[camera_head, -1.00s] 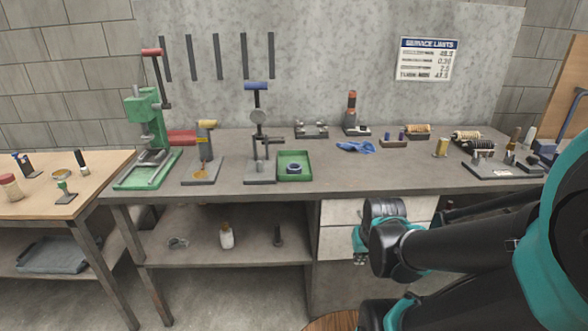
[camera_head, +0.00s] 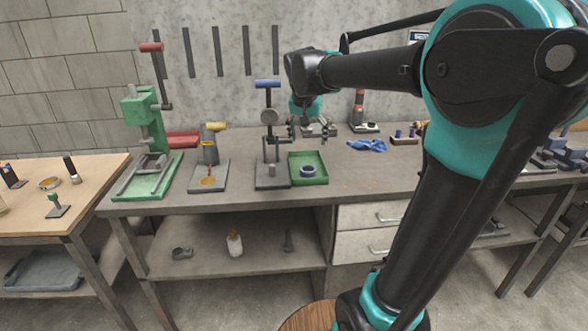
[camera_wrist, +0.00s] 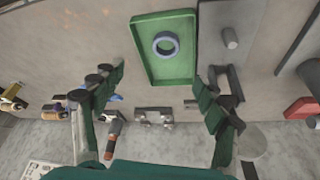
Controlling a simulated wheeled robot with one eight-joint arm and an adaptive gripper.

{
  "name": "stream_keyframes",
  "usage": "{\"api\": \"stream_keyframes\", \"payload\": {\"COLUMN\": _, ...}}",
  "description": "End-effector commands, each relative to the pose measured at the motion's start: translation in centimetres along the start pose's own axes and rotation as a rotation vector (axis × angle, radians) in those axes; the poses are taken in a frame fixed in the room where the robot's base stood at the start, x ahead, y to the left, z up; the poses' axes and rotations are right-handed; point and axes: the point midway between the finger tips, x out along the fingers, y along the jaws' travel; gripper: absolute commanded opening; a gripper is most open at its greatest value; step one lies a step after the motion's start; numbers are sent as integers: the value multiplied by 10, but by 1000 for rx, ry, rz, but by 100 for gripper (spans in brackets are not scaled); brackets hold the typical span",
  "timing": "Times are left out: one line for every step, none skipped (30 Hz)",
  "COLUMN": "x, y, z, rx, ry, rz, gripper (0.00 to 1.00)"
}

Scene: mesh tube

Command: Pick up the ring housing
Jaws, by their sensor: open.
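The ring housing, a blue-grey ring (camera_head: 308,174), lies flat in the green tray (camera_head: 321,157) on the workbench. In the wrist view the ring (camera_wrist: 155,39) sits at the upper middle, inside the tray (camera_wrist: 184,76), its hole showing the green floor. My gripper (camera_head: 309,132) hangs above and a little behind the tray in the head view, apart from the ring. Its two fingers are spread at left and right in the wrist view, with the gap (camera_wrist: 160,82) between them empty.
Further left are a yellow-handled tool (camera_head: 210,150) and a green press (camera_head: 145,115). A blue cloth (camera_head: 367,145) lies to the right; bench space in front of it is clear.

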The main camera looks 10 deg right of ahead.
Motion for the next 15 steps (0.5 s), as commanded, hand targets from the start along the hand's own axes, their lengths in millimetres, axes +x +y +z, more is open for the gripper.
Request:
{"api": "stream_keyframes", "payload": {"x": -4, "y": -4, "z": -4, "rx": 7, "ry": 1, "rz": 2, "gripper": 73}}
{"api": "stream_keyframes", "payload": {"x": -5, "y": -5, "z": -6, "rx": 10, "ry": 2, "rz": 3, "gripper": 73}}
{"api": "stream_keyframes", "payload": {"x": -4, "y": -6, "z": -7, "rx": 13, "ry": 3, "rz": 4, "gripper": 73}}
{"api": "stream_keyframes", "payload": {"x": -1, "y": -6, "z": -8, "rx": 15, "ry": 3, "rz": 5, "gripper": 73}}
{"api": "stream_keyframes", "payload": {"x": 2, "y": -6, "z": -8, "rx": 16, "ry": 3, "rz": 5, "gripper": 73}}
{"api": "stream_keyframes", "payload": {"x": 8, "y": -6, "z": -8, "rx": 16, "ry": 3, "rz": 5, "gripper": 73}}
{"api": "stream_keyframes", "payload": {"x": 14, "y": -6, "z": -8, "rx": 16, "ry": 3, "rz": 5, "gripper": 73}}
{"api": "stream_keyframes", "payload": {"x": 20, "y": -5, "z": -8, "rx": 16, "ry": 3, "rz": 5, "gripper": 73}}
{"api": "stream_keyframes", "payload": {"x": 28, "y": -6, "z": -8, "rx": 16, "ry": 3, "rz": 5, "gripper": 73}}
{"api": "stream_keyframes", "payload": {"x": 34, "y": -6, "z": -8, "rx": 16, "ry": 3, "rz": 5, "gripper": 73}}
{"api": "stream_keyframes", "payload": {"x": 40, "y": -5, "z": -8, "rx": 16, "ry": 3, "rz": 5, "gripper": 73}}
{"api": "stream_keyframes", "payload": {"x": 48, "y": -5, "z": -8, "rx": 16, "ry": 3, "rz": 5, "gripper": 73}}
{"api": "stream_keyframes", "payload": {"x": 54, "y": -6, "z": -8, "rx": 15, "ry": 3, "rz": 5, "gripper": 73}}
{"api": "stream_keyframes", "payload": {"x": 60, "y": -5, "z": -8, "rx": 15, "ry": 3, "rz": 5, "gripper": 73}}
{"api": "stream_keyframes", "payload": {"x": 68, "y": -5, "z": -8, "rx": 15, "ry": 3, "rz": 6, "gripper": 73}}
